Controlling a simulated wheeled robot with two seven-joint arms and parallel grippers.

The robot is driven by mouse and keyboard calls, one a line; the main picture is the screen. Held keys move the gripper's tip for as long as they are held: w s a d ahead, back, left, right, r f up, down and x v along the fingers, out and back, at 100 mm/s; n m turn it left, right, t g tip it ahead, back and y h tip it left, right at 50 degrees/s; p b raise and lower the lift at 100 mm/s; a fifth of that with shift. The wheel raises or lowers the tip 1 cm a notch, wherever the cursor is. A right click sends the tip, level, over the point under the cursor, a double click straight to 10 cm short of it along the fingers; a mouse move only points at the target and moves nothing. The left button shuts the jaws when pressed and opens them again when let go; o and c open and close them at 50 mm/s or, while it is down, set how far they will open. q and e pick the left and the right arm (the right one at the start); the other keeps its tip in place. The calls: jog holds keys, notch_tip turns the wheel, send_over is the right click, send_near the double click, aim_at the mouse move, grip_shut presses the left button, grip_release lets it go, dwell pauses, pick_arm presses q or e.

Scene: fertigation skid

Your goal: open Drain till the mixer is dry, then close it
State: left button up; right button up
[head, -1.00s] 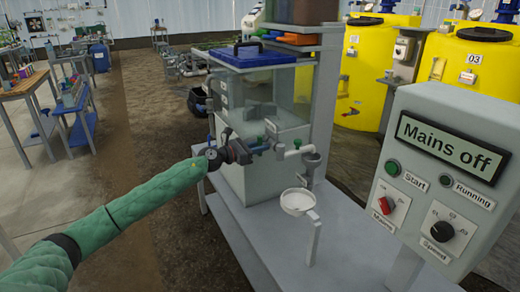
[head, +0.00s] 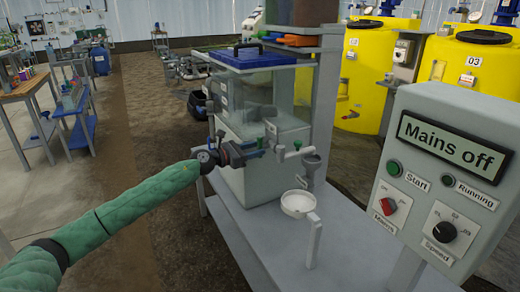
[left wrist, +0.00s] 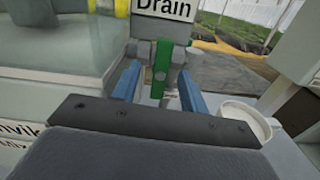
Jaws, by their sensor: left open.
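The Drain valve's green handle (left wrist: 160,70) stands upright below the "Drain" label (left wrist: 165,8) in the left wrist view. My left gripper (left wrist: 159,88) is open, with one blue finger on each side of the handle and visible gaps between. In the head view my left gripper (head: 258,150) reaches the pipework at the front of the mixer (head: 262,100), a clear-walled tank with a blue lid. The liquid level in it is hard to tell. My right gripper is not in view.
The control panel (head: 440,180) at right reads "Mains off", with a red switch (head: 389,206) and black knob (head: 442,231). The skid's front deck is mostly clear.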

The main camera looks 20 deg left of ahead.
pick_arm(q)
jog(key=shift+f+b+v, duration=0.2)
jog(key=shift+b+v, duration=0.6)
jog(key=shift+v, duration=0.95)
jog(key=shift+s+a+r, duration=0.2)
jog(key=shift+s+a, duration=0.15)
